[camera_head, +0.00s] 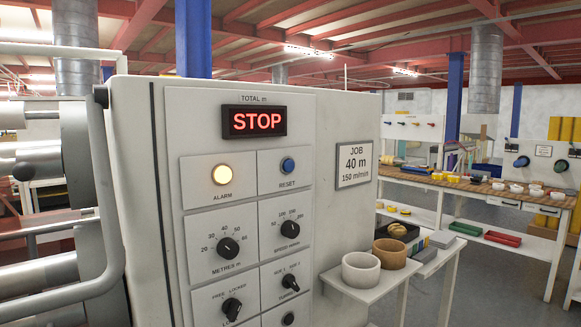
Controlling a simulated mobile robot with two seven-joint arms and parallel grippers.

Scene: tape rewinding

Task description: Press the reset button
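The reset button (288,165) is a round blue button on the right of the white control panel, with the label RESET under it. Left of it, the round alarm lamp (222,175) glows warm yellow-white. Above both, a black display (254,121) reads STOP in red letters. Below are black knobs for metres (229,248) and speed (292,230), with more knobs lower down. Neither gripper shows in the head view, and nothing touches the reset button.
A grey tubular guard rail (100,190) and metal rollers stand left of the panel. A small white shelf (360,288) with several tape rolls and a job sign (354,164) are to the right. A workbench (470,185) stands farther back. The space before the panel looks clear.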

